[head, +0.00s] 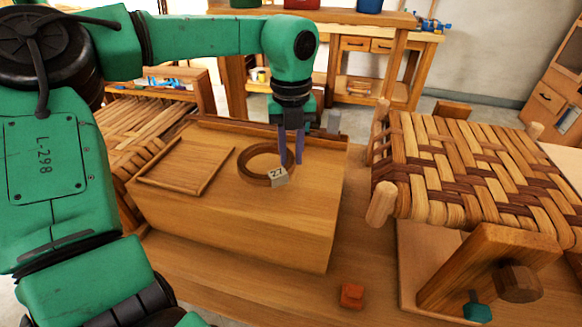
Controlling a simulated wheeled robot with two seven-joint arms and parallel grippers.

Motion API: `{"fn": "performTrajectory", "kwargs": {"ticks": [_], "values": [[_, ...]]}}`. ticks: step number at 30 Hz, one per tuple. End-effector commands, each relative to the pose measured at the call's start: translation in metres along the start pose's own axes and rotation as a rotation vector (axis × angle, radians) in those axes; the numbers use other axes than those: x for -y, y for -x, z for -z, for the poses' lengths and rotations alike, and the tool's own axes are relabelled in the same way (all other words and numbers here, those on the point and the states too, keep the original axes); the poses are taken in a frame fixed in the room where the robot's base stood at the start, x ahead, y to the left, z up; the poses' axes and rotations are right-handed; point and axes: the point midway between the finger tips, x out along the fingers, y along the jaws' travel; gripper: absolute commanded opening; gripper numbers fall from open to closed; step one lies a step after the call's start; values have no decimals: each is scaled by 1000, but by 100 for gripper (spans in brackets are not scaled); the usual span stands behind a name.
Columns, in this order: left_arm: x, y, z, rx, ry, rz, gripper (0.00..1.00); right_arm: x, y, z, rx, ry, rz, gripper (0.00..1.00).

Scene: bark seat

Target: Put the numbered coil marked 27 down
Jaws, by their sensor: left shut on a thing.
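The numbered coil marked 27 (250,174) is a brown ring with a pale tag (278,177) reading 27. It shows in the head view at the top of the wooden block (235,225), right of a shallow wooden tray (187,166). My left gripper (291,163) points down and is shut on the coil's right side, close to the tag. I cannot tell whether the coil touches the block's top or hangs just above it. My right gripper is not in view.
A woven bark seat (480,180) stands at the right, with a wooden clamp or vise (480,270) below it. A small orange-red block (351,295) lies on the bench in front. Another woven seat (125,130) is at the left. The block's front top is clear.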

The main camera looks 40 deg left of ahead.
Motion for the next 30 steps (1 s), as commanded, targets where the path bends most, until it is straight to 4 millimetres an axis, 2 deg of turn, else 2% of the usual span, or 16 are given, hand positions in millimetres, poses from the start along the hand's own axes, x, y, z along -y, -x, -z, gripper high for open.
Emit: {"fn": "performTrajectory", "kwargs": {"ticks": [3, 6, 15, 16, 18, 26, 30], "values": [[-1, -23, 1, -5, -1, -3, 0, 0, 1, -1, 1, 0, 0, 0], [0, -37, 1, -3, -1, -2, 0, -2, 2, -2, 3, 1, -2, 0], [0, -42, 0, 0, -1, -1, 0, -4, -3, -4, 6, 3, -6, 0], [0, -42, 0, 0, -1, -1, 28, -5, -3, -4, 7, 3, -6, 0], [0, -40, 0, 0, -1, 0, 54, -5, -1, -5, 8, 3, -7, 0], [0, -40, 0, -1, -1, -1, 54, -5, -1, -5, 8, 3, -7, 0], [0, -32, 0, 1, -1, 0, 54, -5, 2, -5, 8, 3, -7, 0]]}}
